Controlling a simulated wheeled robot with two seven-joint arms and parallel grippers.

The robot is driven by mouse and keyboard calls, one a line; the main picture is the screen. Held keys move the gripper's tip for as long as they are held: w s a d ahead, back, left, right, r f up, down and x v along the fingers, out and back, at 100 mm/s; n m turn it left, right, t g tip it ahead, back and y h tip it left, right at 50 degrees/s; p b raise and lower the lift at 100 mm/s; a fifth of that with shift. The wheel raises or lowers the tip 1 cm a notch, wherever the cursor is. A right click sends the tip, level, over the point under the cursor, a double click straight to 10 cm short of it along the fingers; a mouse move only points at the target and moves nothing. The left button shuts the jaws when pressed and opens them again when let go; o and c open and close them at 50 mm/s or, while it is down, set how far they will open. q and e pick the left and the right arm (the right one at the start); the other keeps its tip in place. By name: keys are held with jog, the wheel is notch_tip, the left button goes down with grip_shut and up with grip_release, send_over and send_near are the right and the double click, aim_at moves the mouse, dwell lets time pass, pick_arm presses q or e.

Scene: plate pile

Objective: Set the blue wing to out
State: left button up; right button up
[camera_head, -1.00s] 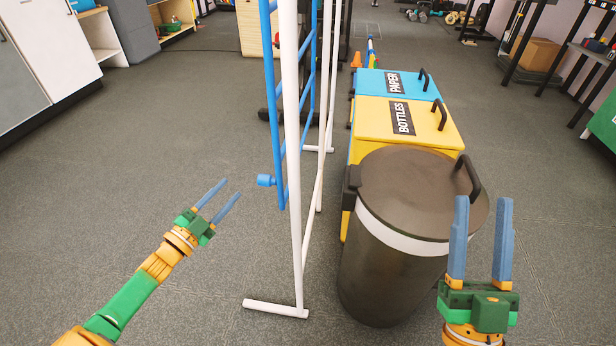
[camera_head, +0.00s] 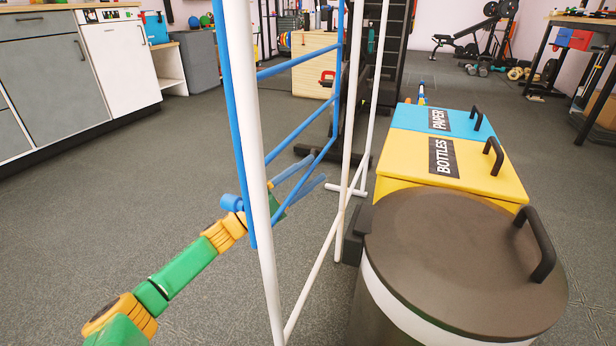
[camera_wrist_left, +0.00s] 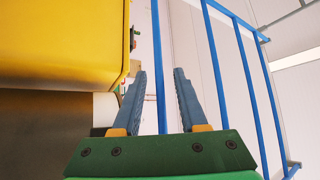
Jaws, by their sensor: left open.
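The blue wing (camera_head: 287,65) is a tall frame of blue rails with several rungs, beside a white upright rack (camera_head: 262,190). More blue rungs show to the right. My right gripper is out of view.
A dark round bin (camera_head: 455,250) with a handled lid stands right of the rack. Yellow BOTTLES (camera_head: 490,180) and blue PAPER (camera_head: 465,122) bins stand behind it. Cabinets (camera_head: 45,85) line the left wall. The floor (camera_head: 130,180) left of the rack is clear.

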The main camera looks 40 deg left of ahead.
pick_arm(q)
jog(key=shift+c, duration=0.2)
grip_shut()
dwell(1.1)
